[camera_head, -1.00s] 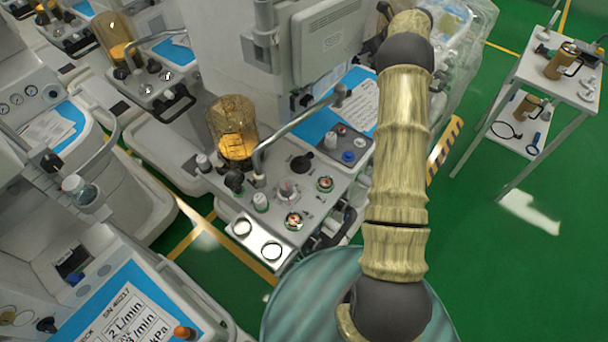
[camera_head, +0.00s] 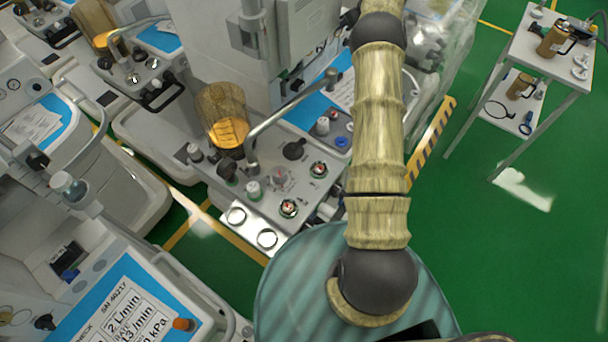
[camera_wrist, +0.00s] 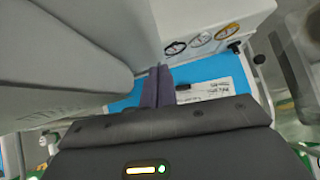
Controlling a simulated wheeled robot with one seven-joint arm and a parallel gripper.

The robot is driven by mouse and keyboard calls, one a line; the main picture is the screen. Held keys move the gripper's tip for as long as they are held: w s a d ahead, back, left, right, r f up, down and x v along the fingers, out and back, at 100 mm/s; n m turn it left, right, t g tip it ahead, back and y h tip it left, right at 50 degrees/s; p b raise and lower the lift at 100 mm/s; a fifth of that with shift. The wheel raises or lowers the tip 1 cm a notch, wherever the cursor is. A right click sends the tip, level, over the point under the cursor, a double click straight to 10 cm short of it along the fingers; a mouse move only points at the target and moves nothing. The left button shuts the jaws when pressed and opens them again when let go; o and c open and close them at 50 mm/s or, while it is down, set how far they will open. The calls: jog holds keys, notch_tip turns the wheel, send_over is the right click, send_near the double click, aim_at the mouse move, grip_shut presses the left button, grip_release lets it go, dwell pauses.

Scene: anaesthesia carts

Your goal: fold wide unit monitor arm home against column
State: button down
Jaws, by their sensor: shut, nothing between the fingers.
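In the head view, a grey monitor-like panel (camera_head: 308,42) stands at the upper middle of the central unit, seen from behind. A grey bracket (camera_head: 250,32) sits just left of it, against the pale upright body (camera_head: 205,45) of the unit. I cannot make out the hinge of the monitor arm. My gripper is hidden in the head view, beyond my arm. In the wrist view, my gripper (camera_wrist: 157,88) has its two dark fingers together, with nothing between them. A large grey body (camera_wrist: 65,60) fills the left, close to the fingers; I cannot tell whether they touch.
The central unit carries an amber canister (camera_head: 222,118), a bent metal tube (camera_head: 290,108) and several knobs. Other units crowd the left. A white trolley (camera_head: 545,75) stands right, with green floor between. The wrist view shows round gauges (camera_wrist: 200,40) and a blue worktop (camera_wrist: 195,72).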

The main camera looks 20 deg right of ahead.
jog(key=s+d+f+b+v, duration=0.1)
jog(key=b+v, duration=0.3)
jog(key=v, duration=0.9)
jog(key=shift+d+f+b, duration=0.35)
jog(key=shift+d+f, duration=0.1)
jog(key=shift+f, duration=0.05)
jog(key=shift+w, duration=0.15)
